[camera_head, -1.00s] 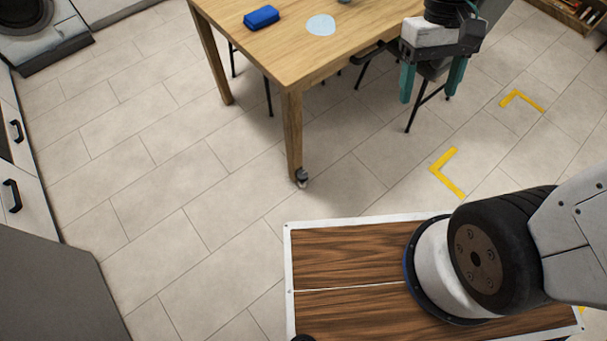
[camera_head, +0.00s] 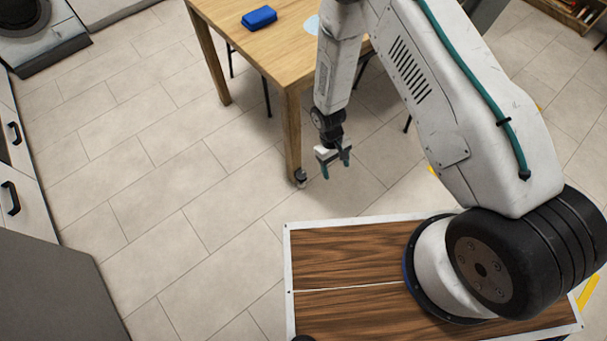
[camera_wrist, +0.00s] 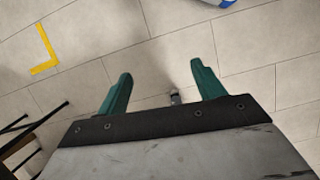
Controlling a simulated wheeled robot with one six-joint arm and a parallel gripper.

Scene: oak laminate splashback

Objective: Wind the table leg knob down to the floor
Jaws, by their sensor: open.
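The wooden table (camera_head: 275,50) has a near corner leg (camera_head: 292,130) that reaches down to the floor. A small grey and dark knob (camera_head: 300,176) sits at the foot of that leg. My gripper (camera_head: 336,168) is low, a little to the right of the knob and apart from it, with its teal fingers spread and empty. In the wrist view the two fingers (camera_wrist: 161,69) are wide apart. The leg is hidden there.
Black chair legs (camera_wrist: 36,128) stand on the left in the wrist view. A yellow floor mark (camera_wrist: 44,50) is nearby. The tiled floor left of the leg is clear.

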